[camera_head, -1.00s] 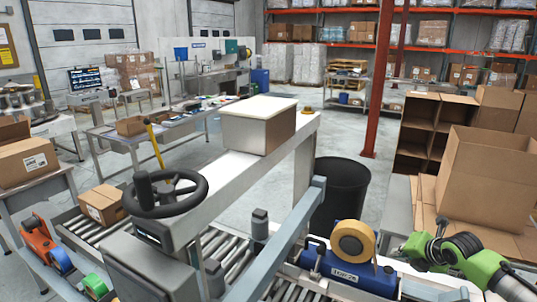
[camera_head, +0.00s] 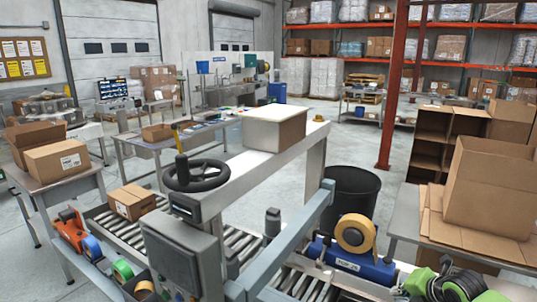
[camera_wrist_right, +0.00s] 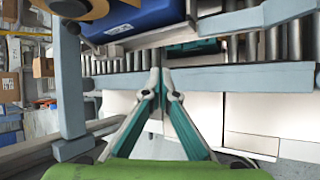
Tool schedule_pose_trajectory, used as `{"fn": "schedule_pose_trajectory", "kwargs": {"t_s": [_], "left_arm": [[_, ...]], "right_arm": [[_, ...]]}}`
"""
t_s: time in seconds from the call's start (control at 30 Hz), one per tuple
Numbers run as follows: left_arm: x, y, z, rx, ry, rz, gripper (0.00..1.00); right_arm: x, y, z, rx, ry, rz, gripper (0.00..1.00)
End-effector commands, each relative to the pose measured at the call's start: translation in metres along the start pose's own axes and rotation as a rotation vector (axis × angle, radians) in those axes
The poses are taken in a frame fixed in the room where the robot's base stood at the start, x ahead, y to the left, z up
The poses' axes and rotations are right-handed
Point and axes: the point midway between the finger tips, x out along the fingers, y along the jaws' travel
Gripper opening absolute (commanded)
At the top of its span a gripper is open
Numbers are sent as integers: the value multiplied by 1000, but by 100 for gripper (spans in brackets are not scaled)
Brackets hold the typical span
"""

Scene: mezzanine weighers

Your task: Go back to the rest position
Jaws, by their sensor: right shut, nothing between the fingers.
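My right gripper shows in the right wrist view (camera_wrist_right: 159,72) with its two teal fingers meeting at the tips, shut and empty. Below it are a grey-blue rail and conveyor rollers, and its fingertips touch nothing that I can make out. In the head view only green and black parts of my right arm show at the bottom right edge, beside the blue tape dispenser (camera_head: 345,262). My left gripper is in neither view.
A roller conveyor (camera_head: 300,283) with a carton sealer (camera_head: 180,255) fills the front. Cardboard boxes (camera_head: 490,185) stand on a table at right. A black bin (camera_head: 350,193) is behind the conveyor. Tape dispensers (camera_head: 75,232) sit at front left. Open floor lies beyond.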

Motion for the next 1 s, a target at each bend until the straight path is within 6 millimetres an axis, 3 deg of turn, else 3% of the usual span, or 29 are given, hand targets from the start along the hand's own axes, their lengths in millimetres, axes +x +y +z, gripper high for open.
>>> {"fn": "schedule_pose_trajectory", "kwargs": {"t_s": [0.27, 0.37, 0.5, 0.6, 0.73, 1.0], "left_arm": [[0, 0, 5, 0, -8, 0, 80], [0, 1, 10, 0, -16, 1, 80], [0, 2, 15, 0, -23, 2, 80], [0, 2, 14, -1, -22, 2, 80], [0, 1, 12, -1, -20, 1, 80], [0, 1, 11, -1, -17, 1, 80]], "right_arm": [[14, 0, -111, 194, 118, -33, 0], [11, -3, -172, 337, 171, -62, 0], [-10, -11, -260, 646, 217, -129, 0], [-35, -23, -304, 907, 210, -189, 0], [-70, -45, -338, 1251, 147, -269, 0], [-124, -89, -360, 1740, -35, -375, 0]]}}
